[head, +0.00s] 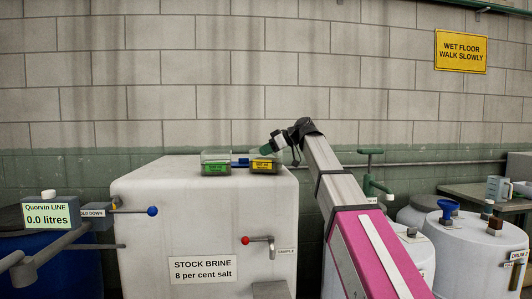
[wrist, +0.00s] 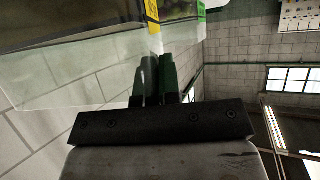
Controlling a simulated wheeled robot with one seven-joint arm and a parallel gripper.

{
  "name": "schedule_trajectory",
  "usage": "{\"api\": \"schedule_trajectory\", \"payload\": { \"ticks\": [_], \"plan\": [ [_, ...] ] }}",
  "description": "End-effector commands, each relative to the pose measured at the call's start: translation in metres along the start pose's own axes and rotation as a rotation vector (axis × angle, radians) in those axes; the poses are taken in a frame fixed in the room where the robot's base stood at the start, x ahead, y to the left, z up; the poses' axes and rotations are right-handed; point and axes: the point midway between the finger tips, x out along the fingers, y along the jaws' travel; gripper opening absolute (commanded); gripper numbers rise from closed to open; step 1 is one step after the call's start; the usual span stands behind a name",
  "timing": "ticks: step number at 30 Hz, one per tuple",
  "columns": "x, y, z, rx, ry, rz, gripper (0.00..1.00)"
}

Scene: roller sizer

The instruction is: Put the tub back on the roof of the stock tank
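The stock tank (head: 145,215) is a large white block marked STOCK BRINE. Two clear tubs are at its roof: one with a green label (head: 216,168) at left, one with a yellow label (head: 264,166) at right. The yellow-labelled tub looks upright and level with the other; whether it touches the roof is unclear. My gripper (head: 268,149) reaches its upper edge from the right. In the wrist view, my green fingers (wrist: 158,75) are close together at the clear wall of a tub (wrist: 85,85), one finger seen through it. They look shut on that wall.
A small blue object (head: 240,162) lies between the tubs. White drums (head: 465,250) stand at right. The roof's left part is clear.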

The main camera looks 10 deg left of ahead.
Motion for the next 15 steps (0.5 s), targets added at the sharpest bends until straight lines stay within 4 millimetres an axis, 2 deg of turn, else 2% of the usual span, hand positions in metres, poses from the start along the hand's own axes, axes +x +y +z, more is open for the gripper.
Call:
{"api": "schedule_trajectory", "payload": {
  "ticks": [12, 13, 15],
  "plan": [
    [0.0027, 0.0002, 0.0040, -0.003, 0.004, 0.002, 0.00],
    [0.0028, 0.0000, 0.0049, -0.001, 0.001, 0.001, 0.14],
    [0.0028, 0.0001, 0.0047, -0.001, 0.001, 0.001, 0.30]
  ]
}}
